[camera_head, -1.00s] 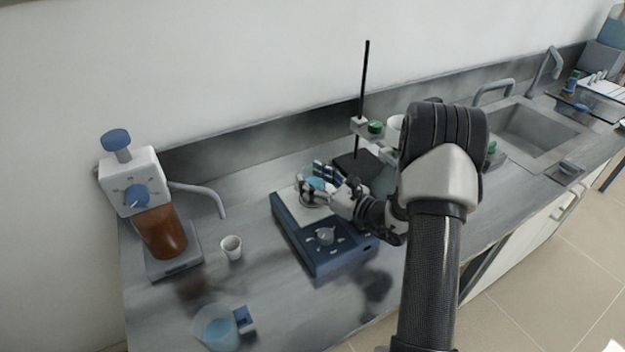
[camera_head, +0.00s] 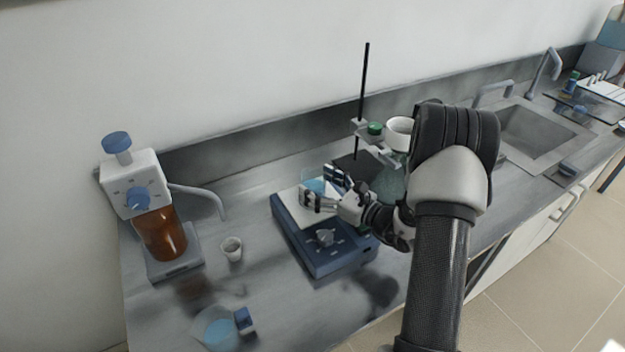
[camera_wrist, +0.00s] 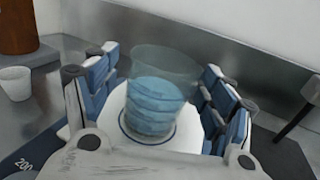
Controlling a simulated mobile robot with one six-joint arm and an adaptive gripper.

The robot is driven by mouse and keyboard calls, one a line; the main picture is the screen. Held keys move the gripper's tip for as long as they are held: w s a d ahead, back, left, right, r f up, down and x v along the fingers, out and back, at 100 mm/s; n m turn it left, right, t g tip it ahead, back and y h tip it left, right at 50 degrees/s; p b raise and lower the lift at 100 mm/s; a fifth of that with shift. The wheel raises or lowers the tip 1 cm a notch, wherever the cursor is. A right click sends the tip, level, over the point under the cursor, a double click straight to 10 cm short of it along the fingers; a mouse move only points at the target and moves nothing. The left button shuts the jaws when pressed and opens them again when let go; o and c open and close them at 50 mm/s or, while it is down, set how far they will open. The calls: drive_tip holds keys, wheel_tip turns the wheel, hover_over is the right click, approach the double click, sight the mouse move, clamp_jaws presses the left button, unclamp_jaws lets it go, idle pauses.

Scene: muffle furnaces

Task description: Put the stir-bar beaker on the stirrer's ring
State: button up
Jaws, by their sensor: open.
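The beaker with blue liquid (camera_head: 315,185) stands upright on the white top plate of the blue stirrer (camera_head: 322,250). In the wrist view the clear beaker (camera_wrist: 160,95) stands within the dark ring (camera_wrist: 126,128) drawn on the plate; part of the ring is hidden behind it. No stir bar can be made out. My gripper (camera_head: 320,187) is open, low over the plate, with one finger on each side of the beaker. In the wrist view gaps show between the beaker and the blue-padded fingers of my gripper (camera_wrist: 160,72).
A second beaker with blue liquid (camera_head: 217,328) stands at the front left beside a small blue block (camera_head: 244,320). A white cup (camera_head: 231,249) and a dispenser with a brown bottle (camera_head: 160,235) are left. A rod stand (camera_head: 363,95) with clamp and flask (camera_head: 390,187) is close behind right.

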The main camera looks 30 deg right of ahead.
drive_tip(key=p+v, duration=0.1)
drive_tip(key=v, duration=0.8)
drive_tip(key=shift+s+d+r+p, duration=0.1)
drive_tip(key=shift+s+d+p, duration=0.05)
drive_tip(key=shift+p, duration=0.2)
drive_tip(key=shift+s+a+r, duration=0.15)
drive_tip(key=shift+a+r, duration=0.05)
drive_tip(key=shift+a, duration=0.05)
drive_tip(key=s+a+r+n+g+y, duration=0.1)
drive_tip(key=s+a+r+n+g, duration=0.2)
drive_tip(key=a+n+g, duration=0.4)
drive_tip(key=s+a+r+n+g+y, duration=0.2)
drive_tip(key=s+a+r+n, duration=0.2)
drive_tip(key=a, duration=0.5)
drive_tip(key=s+a+r+n+g+y, duration=0.1)
drive_tip(key=s+a+r+n+g, duration=0.2)
drive_tip(key=a+n+g, duration=0.4)
drive_tip(key=s+a+r+n+h, duration=0.1)
drive_tip(key=s+a+n+h, duration=0.2)
drive_tip(key=s+n+h, duration=0.5)
drive_tip(key=s+d+r+n+t+h, duration=0.3)
drive_tip(key=s+d+r+n+t, duration=0.1)
drive_tip(key=s+d+n, duration=0.1)
drive_tip(key=shift+d, duration=0.2)
drive_tip(key=shift+r, duration=0.1)
